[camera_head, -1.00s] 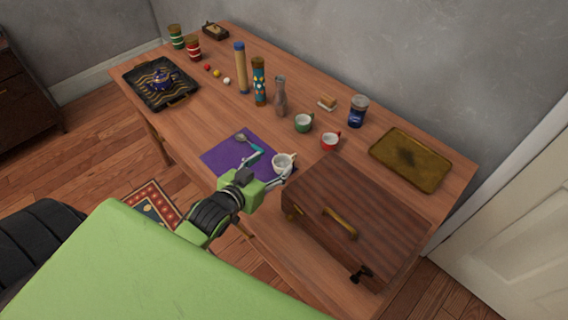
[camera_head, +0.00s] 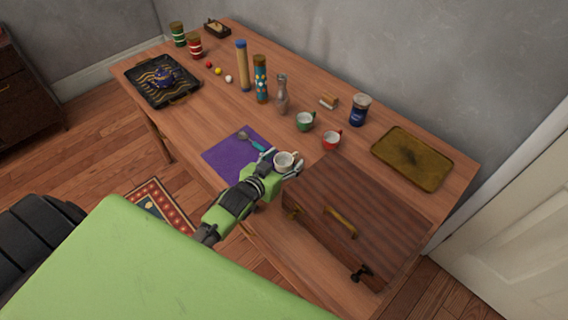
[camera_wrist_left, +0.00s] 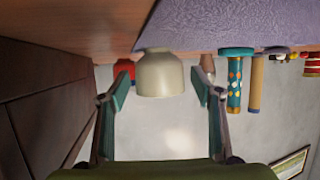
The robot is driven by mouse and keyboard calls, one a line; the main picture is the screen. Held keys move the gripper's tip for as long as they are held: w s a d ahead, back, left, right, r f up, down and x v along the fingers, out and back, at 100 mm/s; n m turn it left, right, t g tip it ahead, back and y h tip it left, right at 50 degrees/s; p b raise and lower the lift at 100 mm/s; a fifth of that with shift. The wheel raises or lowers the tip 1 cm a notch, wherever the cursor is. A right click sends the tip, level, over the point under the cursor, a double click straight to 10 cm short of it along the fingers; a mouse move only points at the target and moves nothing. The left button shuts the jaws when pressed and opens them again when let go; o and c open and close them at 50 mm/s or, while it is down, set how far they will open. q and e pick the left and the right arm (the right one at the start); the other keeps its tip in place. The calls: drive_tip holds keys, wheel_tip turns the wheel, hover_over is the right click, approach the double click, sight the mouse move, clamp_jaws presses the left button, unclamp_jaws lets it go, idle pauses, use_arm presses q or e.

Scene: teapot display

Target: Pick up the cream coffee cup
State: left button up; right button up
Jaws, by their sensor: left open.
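The cream coffee cup (camera_head: 284,161) stands at the right side of the purple mat (camera_head: 223,158). My left gripper (camera_head: 281,163) is open, its two fingers on either side of the cup. In the left wrist view, which looks upside down, the cup (camera_wrist_left: 160,75) sits between the open fingertips (camera_wrist_left: 161,84), with a visible gap on each side. Part of the cup's lower side is hidden in the head view by the gripper. My right gripper is not in view.
A brown wooden case (camera_head: 352,221) with a gold handle stands close on the right. A spoon (camera_head: 250,141) lies on the mat. A gold tray (camera_head: 411,158) lies far right.

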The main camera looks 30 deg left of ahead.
use_arm(q)
drive_tip(key=c, duration=1.2)
drive_tip(key=shift+r, duration=0.1)
